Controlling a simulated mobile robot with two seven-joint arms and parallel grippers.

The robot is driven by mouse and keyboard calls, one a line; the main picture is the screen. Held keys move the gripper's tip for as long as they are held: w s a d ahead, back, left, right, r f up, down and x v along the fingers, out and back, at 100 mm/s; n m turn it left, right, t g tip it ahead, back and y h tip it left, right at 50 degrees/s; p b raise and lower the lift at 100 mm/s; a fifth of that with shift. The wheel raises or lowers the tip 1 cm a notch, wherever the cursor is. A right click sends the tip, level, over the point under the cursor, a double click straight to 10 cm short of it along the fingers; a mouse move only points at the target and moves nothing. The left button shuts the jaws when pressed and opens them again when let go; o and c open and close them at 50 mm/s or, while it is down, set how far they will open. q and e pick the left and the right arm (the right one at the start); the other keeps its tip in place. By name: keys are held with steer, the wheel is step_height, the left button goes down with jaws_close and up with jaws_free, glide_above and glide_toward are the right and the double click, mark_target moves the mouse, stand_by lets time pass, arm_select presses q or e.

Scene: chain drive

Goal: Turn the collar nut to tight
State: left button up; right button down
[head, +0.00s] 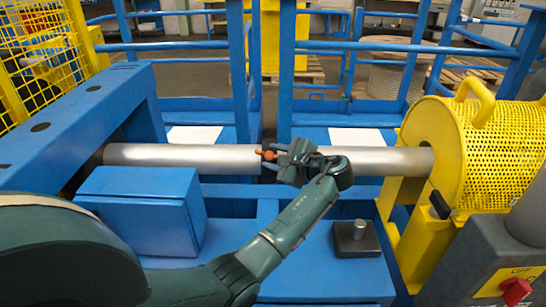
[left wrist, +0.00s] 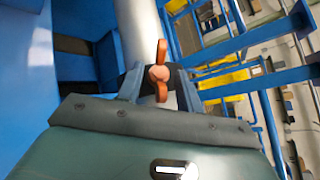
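The collar nut (head: 264,153) is a small orange-red winged piece at the middle of a long grey shaft (head: 185,156), by a dark band. In the left wrist view the collar nut (left wrist: 160,73) shows a round hub with a wing above and a wing below. My left gripper (head: 275,155) is at the nut, reaching in from the right side of it. In the left wrist view its two fingers (left wrist: 159,88) stand apart on either side of the nut, with gaps visible. Whether a finger touches the nut I cannot tell. My right gripper is not in view.
A yellow perforated guard (head: 500,150) stands at the shaft's right end. A blue box (head: 140,210) is in front of the shaft at left. A dark block with a peg (head: 357,239) sits on the blue deck. A red switch (head: 515,290) is at lower right. Blue rails (head: 370,47) run behind.

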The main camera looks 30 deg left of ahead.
arm_select(q)
steer(key=shift+w+a+f, duration=0.1)
steer(key=shift+a, duration=0.3)
steer(key=shift+c, duration=0.3)
